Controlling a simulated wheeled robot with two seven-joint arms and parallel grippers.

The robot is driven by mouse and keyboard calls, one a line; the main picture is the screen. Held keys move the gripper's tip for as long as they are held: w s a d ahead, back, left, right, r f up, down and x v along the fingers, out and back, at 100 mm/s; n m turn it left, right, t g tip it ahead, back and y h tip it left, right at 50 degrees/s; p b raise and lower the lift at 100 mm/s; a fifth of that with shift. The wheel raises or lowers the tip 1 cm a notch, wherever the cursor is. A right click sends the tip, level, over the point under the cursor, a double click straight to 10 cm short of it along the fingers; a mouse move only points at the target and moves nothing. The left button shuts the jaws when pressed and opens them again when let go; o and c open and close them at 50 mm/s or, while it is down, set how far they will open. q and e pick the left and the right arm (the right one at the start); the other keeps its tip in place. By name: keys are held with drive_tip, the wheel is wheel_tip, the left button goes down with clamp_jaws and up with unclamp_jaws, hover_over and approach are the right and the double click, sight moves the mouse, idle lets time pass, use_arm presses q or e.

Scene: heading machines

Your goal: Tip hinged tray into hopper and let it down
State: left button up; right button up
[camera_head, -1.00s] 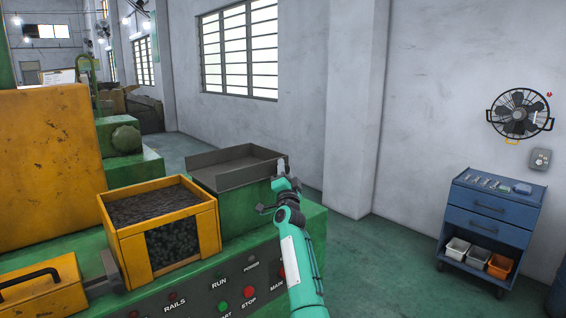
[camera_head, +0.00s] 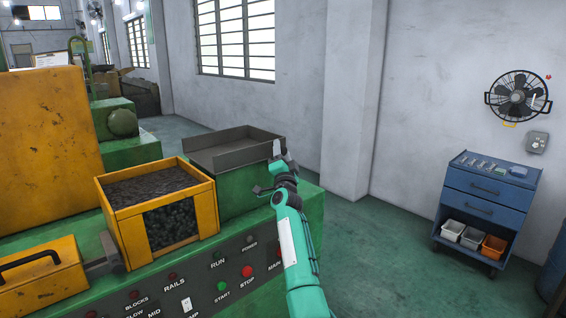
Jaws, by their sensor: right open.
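The grey hinged tray (camera_head: 236,157) lies level on the green machine, behind and right of the hopper. It looks empty in the part I can see. The yellow hopper (camera_head: 209,211) holds dark small pieces, which also show through its front window. My right gripper (camera_head: 279,150) is at the tray's right end, its fingers pointing up beside the tray wall. It is open; I cannot tell whether it touches the tray. My left gripper is not in view.
A control panel (camera_head: 205,285) with buttons runs along the machine's front below the hopper. A yellow cover with a black handle (camera_head: 30,260) is at the left. A blue tool cart (camera_head: 487,205) stands at the right. Green floor between machine and cart is clear.

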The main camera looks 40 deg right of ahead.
drive_tip(key=b+v, duration=0.4)
drive_tip(key=v, duration=0.9)
drive_tip(key=shift+s+f, duration=0.2)
drive_tip(key=shift+s, duration=0.05)
drive_tip(key=shift+a, duration=0.15)
